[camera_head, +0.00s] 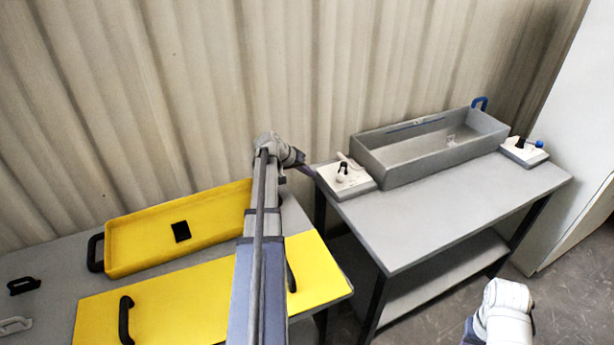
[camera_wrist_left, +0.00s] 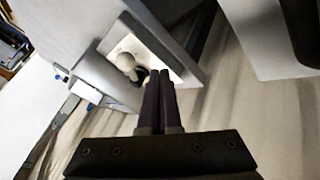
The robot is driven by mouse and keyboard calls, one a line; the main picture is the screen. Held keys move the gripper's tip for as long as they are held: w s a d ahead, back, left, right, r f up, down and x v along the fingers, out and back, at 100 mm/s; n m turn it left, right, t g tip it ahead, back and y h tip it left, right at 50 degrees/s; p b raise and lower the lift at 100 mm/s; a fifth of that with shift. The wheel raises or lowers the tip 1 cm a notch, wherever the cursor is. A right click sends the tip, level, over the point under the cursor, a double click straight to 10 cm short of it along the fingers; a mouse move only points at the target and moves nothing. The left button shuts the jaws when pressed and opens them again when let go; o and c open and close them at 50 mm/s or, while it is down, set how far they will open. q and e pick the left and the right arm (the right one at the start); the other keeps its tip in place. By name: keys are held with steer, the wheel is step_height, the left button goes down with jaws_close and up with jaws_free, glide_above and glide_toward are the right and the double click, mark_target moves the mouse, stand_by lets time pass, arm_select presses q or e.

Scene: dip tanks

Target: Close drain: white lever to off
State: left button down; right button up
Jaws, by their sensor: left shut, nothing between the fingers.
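The white lever (camera_head: 346,159) stands on a white plate (camera_head: 350,182) at the left end of the grey tank (camera_head: 400,174). A small dark-tipped control sits beside it. My left gripper (camera_head: 309,171) is at the left edge of that plate, shut and empty. In the left wrist view its two dark fingers (camera_wrist_left: 160,76) are together, with the lever's round white knob (camera_wrist_left: 126,62) just to their left. A dark part shows between knob and fingers. I cannot tell whether they touch. My right gripper is out of view; only part of that arm shows at lower right.
A second white plate (camera_head: 524,153) with a black and a blue-tipped control is at the tank's right end. The grey table (camera_head: 440,215) is clear in front. A yellow tank (camera_head: 150,237) and yellow panel (camera_head: 190,300) lie left, under my left arm. A corrugated wall is behind.

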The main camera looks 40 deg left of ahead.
mark_target(342, 174)
arm_select(q)
steer(key=shift+w+d+f+b, duration=0.45)
steer(key=shift+w+d+f, duration=0.2)
steer(key=shift+w, duration=0.35)
steer(key=shift+w+d+f+b, duration=0.4)
steer(key=shift+w+d+f, duration=0.2)
steer(key=shift+w, duration=0.45)
steer(key=shift+w+d+f+b, duration=0.45)
steer(key=shift+w+d+f, duration=0.2)
steer(key=shift+w, duration=0.35)
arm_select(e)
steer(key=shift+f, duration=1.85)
